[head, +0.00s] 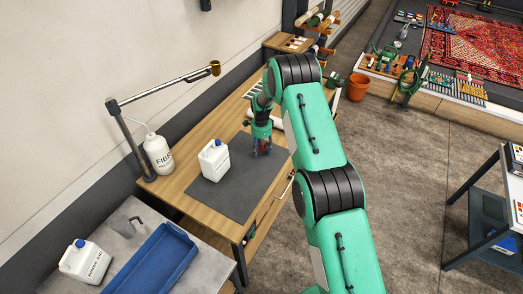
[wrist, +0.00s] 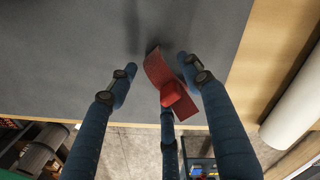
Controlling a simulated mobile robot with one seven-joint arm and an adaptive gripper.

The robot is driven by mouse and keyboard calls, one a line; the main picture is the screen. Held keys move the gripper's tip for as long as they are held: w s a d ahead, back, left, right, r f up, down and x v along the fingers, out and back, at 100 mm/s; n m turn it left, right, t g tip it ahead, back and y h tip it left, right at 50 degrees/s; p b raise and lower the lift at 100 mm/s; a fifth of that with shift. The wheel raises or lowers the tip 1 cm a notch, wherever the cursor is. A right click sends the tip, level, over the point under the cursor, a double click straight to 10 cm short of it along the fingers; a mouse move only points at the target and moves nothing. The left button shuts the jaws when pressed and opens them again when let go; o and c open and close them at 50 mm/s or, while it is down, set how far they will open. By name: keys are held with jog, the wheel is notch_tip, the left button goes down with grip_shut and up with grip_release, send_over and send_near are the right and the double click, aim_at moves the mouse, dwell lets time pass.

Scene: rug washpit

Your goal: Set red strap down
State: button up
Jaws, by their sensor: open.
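The red strap (wrist: 171,85) shows in the wrist view between the fingers of my gripper (wrist: 160,88). It looks like a short, bent red piece and appears to lie on or just above the dark grey mat (head: 225,190). In the head view my gripper (head: 262,150) points down at the mat's far right part, on the wooden workbench. A little red of the strap shows between its fingers there. The fingers are open around the strap, with gaps beside it.
A white jug with a blue cap (head: 214,160) stands on the mat left of my gripper. A white bottle (head: 158,153) and a lamp arm (head: 165,88) are behind it. A white roll (wrist: 296,95) lies to the right in the wrist view. The mat's front is bare.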

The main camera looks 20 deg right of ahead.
aim_at(261, 148)
jog(key=shift+r, duration=0.15)
notch_tip(261, 148, up, 12)
jog(key=b, duration=0.1)
dwell(0.6)
jog(key=shift+w, duration=0.15)
dwell(0.3)
